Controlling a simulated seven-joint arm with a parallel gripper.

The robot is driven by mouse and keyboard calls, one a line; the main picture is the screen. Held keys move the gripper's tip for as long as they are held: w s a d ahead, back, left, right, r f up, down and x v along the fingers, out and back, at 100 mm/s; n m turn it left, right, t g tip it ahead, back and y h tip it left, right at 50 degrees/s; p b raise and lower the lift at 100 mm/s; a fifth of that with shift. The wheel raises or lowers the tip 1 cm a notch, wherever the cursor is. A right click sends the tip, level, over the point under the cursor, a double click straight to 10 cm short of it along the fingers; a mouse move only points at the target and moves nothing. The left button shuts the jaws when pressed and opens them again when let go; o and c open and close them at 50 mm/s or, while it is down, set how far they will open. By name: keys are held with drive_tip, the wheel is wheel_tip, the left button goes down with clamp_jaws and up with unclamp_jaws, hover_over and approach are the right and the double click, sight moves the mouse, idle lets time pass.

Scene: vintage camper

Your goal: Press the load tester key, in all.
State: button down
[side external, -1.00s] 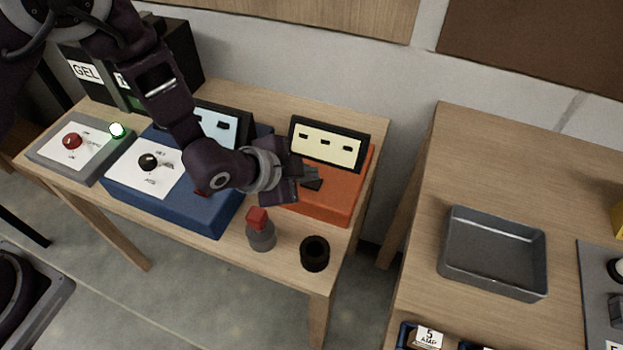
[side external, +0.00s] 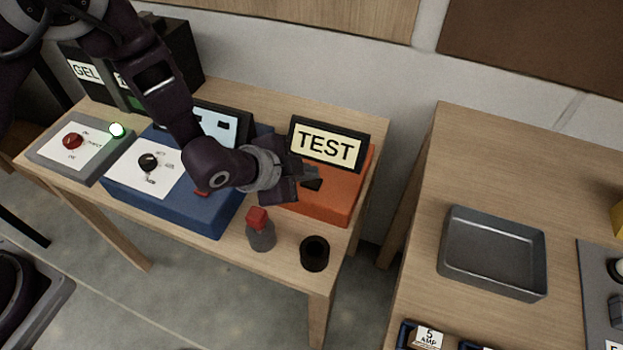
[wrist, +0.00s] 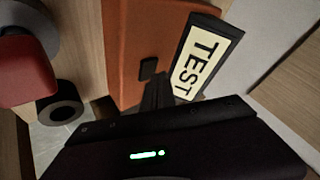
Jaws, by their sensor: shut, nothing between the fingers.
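The orange load tester (side external: 329,203) stands at the right end of the long wooden table, and its display (side external: 327,146) reads TEST. The display also shows in the wrist view (wrist: 196,64). The tester's dark key (wrist: 148,67) is on the orange top, with my gripper's fingertips right beside or over it; whether they touch it I cannot tell. My gripper (side external: 308,178) is shut and empty, low over the tester's top, and it also shows in the wrist view (wrist: 157,84).
A blue unit (side external: 215,215) with a dial stands left of the tester. A red-topped grey bottle (side external: 261,232) and a dark round cup (side external: 314,253) stand at the table's front. A grey tray (side external: 494,290) is on the right table.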

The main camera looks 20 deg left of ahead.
sight(307, 184)
drive_tip(key=shift+r, duration=0.35)
drive_tip(key=shift+r, duration=0.1)
drive_tip(key=shift+r, duration=2.4)
drive_tip(key=shift+r, duration=0.1)
